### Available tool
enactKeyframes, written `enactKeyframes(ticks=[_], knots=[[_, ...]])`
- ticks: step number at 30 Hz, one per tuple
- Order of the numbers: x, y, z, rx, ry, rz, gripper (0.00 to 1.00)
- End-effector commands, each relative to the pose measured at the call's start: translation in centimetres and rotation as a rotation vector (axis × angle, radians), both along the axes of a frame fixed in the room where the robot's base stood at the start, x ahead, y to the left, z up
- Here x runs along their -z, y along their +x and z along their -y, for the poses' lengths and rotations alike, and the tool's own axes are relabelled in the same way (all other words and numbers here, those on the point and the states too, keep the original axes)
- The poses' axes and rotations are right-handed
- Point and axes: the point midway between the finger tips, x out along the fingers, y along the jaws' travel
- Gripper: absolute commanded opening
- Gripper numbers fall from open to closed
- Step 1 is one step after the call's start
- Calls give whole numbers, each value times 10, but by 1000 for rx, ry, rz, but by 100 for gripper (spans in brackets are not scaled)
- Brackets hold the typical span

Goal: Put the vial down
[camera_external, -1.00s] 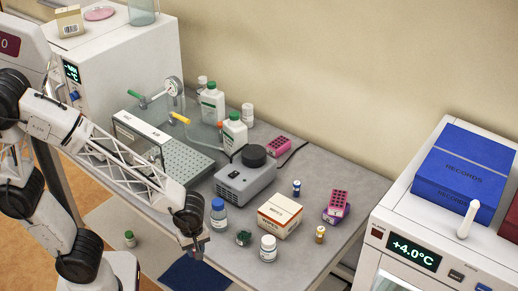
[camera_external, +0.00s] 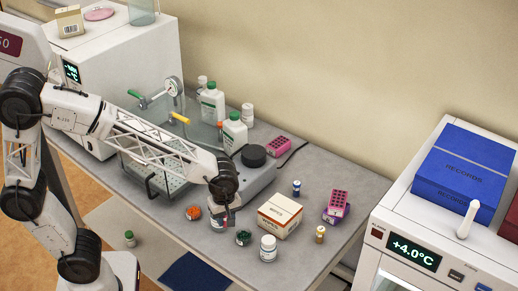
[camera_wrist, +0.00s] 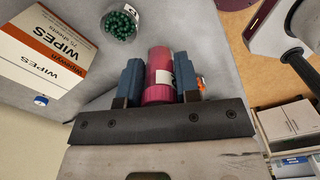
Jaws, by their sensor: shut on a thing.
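My gripper (camera_wrist: 160,82) is shut on a pink-red vial (camera_wrist: 159,75), with one blue-grey finger on each side of it. The vial has a pale label on its right side. In the external view my gripper (camera_external: 228,214) is over the front part of the grey bench (camera_external: 325,185), in front of the grey machine. The vial is mostly hidden there by the gripper. I cannot tell whether its base touches the bench.
A jar of green beads (camera_external: 243,238), a wipes box (camera_external: 279,215) and a white bottle (camera_external: 268,248) stand to the right. An orange item (camera_external: 193,213) is to the left. Bare bench lies in front.

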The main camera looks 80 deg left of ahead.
Motion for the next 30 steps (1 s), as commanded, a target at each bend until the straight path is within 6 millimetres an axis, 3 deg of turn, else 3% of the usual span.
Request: enactKeyframes(ticks=[4,10,25,30], knots=[[-14,24,-23,8,0,-1,8],[-26,39,-40,18,0,-1,8],[-27,43,-43,21,-1,-2,8],[-26,53,-44,21,0,-1,8]])
